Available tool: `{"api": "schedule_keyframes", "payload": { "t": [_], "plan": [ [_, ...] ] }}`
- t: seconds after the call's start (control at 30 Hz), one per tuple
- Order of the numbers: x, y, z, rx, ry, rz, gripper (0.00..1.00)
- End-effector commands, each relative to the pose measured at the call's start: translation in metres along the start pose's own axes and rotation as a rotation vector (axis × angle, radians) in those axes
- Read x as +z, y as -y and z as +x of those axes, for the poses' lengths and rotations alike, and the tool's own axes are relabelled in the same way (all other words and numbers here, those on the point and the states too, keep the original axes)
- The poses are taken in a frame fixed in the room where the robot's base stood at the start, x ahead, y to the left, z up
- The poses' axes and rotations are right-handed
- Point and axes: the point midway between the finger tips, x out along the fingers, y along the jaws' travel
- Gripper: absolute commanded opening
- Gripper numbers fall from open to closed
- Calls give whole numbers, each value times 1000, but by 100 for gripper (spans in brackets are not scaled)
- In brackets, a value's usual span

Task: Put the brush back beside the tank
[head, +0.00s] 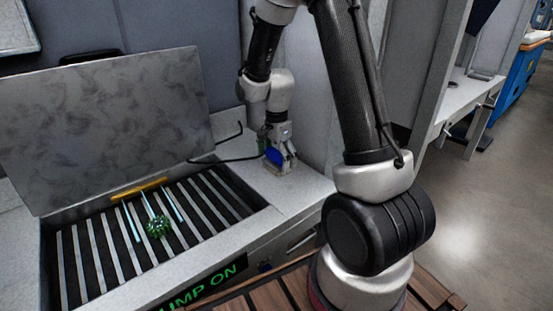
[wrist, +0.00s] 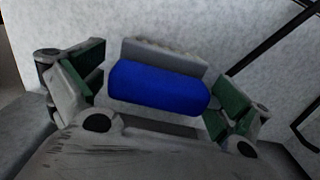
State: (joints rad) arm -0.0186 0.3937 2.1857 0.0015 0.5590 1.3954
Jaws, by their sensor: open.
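The brush shows in the wrist view as a blue handle (wrist: 155,86) with a grey back and a pale strip along its far edge. It lies on the light speckled worktop. My gripper (wrist: 157,90) is open, with one green-padded finger at each end of the brush and a gap on both sides. In the head view, my gripper (head: 281,160) is low over the worktop right of the tank (head: 247,191). The blue of the brush (head: 274,156) shows beside it, partly hidden.
A green toothed wheel (head: 158,227) sits on the slats beneath pale blue streams. A black hose (head: 225,160) runs over the worktop close to my gripper. A wall stands behind the worktop. Lit "PUMP ON" lettering (head: 205,287) is on the front. Open floor lies at the right.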

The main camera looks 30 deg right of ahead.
Motion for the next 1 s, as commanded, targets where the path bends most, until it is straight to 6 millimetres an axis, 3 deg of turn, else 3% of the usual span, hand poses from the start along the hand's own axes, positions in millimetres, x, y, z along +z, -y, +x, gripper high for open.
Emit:
{"api": "schedule_keyframes", "payload": {
  "t": [0.23, 1.0],
  "plan": [
    [0, 0, -5, -1, 0, 0, 100],
    [0, 0, -69, -1, 0, 0, 100]
  ]
}}
